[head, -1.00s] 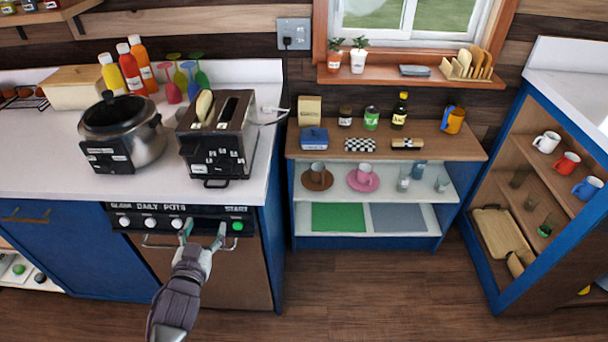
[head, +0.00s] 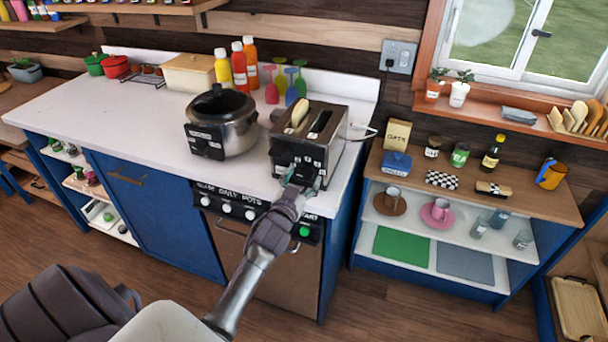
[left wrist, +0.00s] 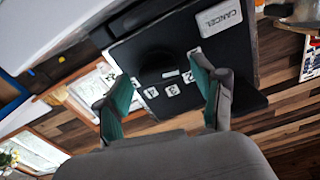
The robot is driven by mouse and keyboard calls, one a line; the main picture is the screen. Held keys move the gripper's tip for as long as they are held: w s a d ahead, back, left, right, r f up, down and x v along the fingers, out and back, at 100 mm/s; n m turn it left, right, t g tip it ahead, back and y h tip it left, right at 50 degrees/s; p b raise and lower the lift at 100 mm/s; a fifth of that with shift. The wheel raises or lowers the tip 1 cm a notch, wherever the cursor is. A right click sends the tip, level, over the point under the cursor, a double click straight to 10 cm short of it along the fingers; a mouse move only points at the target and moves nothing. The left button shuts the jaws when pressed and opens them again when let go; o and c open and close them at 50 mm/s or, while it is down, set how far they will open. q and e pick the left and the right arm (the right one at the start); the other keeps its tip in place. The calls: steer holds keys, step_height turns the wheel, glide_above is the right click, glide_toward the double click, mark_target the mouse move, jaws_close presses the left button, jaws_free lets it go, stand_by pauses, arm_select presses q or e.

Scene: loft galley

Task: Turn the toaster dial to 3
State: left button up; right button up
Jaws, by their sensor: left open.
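The dark toaster (head: 318,135) stands at the counter's right front corner, with a bread slice (head: 299,114) in one slot. My left gripper (head: 301,180) is at its front face, open, and covers part of it. In the left wrist view, the open teal-padded fingers (left wrist: 163,80) point at the toaster's black front panel (left wrist: 225,55). A dark round dial (left wrist: 158,68) lies ahead between them, with white number tiles around it. A white CANCEL button (left wrist: 222,17) is beside it. I see no contact with the dial, and its setting cannot be read. My right gripper is not in view.
A black-lidded pot (head: 222,120) stands left of the toaster, with bottles (head: 238,66) and coloured glasses (head: 290,80) behind. The appliance's knob panel (head: 250,212) is below the counter edge.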

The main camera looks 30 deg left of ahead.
arm_select(q)
steer(key=shift+w, duration=0.4)
steer(key=shift+c, duration=0.4)
steer(key=c, duration=1.1)
steer(key=shift+o, duration=0.2)
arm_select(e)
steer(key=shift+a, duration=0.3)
